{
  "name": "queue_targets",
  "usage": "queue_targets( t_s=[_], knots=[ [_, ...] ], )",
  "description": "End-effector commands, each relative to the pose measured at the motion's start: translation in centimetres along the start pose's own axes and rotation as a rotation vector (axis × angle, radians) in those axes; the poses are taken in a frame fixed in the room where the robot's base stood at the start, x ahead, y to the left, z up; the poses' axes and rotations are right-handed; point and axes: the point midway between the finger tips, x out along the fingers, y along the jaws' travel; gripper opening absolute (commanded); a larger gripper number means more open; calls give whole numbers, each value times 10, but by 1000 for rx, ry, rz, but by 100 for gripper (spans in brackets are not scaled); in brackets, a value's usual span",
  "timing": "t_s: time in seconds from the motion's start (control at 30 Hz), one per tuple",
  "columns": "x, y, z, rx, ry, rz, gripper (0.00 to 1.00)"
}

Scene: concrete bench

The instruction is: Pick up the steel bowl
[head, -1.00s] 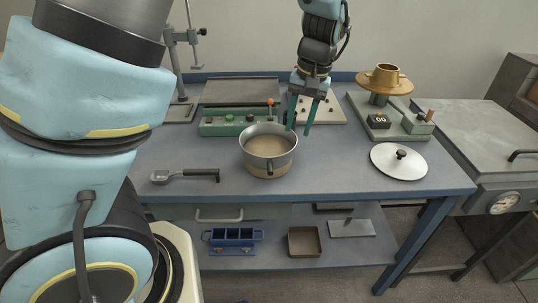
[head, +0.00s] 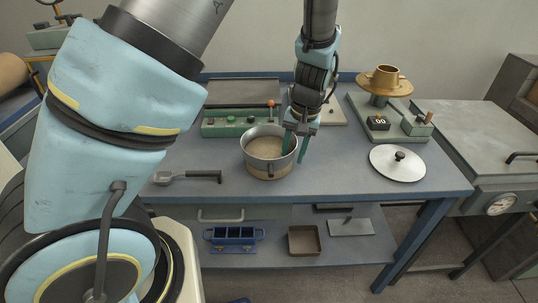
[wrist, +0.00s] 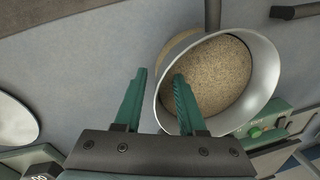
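In the wrist view the bowl (wrist: 271,72) fills the upper right. My gripper (head: 294,156) is open at the bowl's right rim. In the wrist view its green fingers (wrist: 159,75) are apart, one over the rim and bowl mouth, the other outside the wall. Whether either finger touches the bowl I cannot tell.
A scoop (head: 187,177) lies left of the bowl. A green control box (head: 228,127) stands behind it. The bench front (head: 330,188) is clear.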

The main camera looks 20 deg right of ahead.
Motion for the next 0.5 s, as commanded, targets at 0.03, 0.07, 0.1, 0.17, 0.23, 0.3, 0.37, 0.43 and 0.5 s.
queue_targets(
  t_s=[0.03,0.07,0.1,0.17,0.23,0.3,0.37,0.43,0.5],
  knots=[
    [0,0,0,0,0,0,33],
    [0,0,0,0,0,0,30],
    [0,0,0,0,0,0,25],
    [0,0,0,0,0,0,18],
    [0,0,0,0,0,0,10],
    [0,0,0,0,0,0,2],
    [0,0,0,0,0,0,0],
    [0,0,0,0,0,0,0],
    [0,0,0,0,0,0,0]
  ],
)
